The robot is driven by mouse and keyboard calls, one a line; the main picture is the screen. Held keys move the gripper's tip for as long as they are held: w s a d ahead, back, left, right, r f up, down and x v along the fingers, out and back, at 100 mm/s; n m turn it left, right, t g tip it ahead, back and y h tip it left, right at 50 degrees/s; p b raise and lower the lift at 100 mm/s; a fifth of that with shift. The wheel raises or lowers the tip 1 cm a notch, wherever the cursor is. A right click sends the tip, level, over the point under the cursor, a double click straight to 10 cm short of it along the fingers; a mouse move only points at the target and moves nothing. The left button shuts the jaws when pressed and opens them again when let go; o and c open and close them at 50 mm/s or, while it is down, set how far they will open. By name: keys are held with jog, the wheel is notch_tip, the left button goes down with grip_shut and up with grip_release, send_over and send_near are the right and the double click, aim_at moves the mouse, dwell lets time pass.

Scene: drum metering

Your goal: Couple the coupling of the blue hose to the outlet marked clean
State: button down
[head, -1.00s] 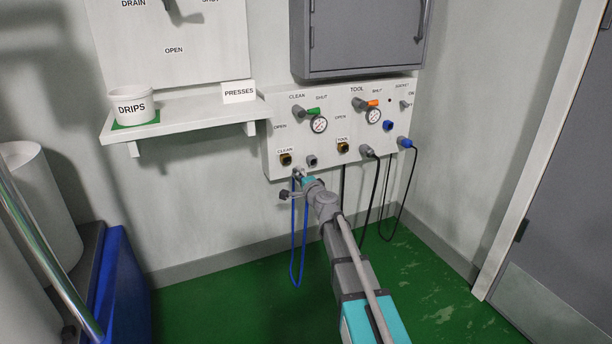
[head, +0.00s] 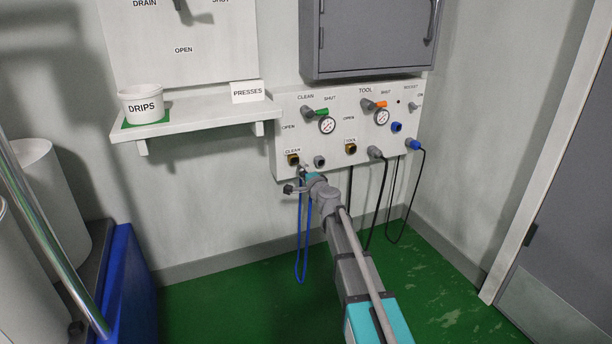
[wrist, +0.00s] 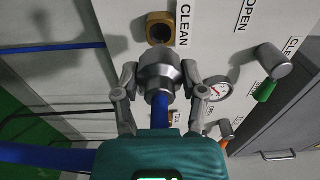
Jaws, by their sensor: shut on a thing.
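The clean outlet is a brass fitting (head: 293,159) under a CLEAN label on the white panel. In the wrist view the outlet (wrist: 158,28) shows its dark bore just beyond the coupling. My gripper (wrist: 160,76) is shut on the grey metal coupling (wrist: 160,70) of the blue hose (wrist: 161,112), one finger on each side. The coupling's front end faces the panel near the outlet and looks apart from it. In the head view my gripper (head: 304,175) is just below and right of the outlet, largely hiding the coupling. The blue hose (head: 299,265) hangs in a loop below.
Valve handles and gauges (head: 327,125) sit above. A shelf (head: 200,118) with a DRIPS tub (head: 142,104) is at left. A grey cabinet (head: 365,38) hangs above.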

aim_at(297, 164)
jog(key=shift+x, duration=1.25)
jog(key=shift+x, duration=1.75)
dwell(1.3)
jog(key=shift+c, duration=0.4)
grip_release()
jog(key=shift+s, duration=0.1)
jog(key=v, duration=1.2)
dwell(0.8)
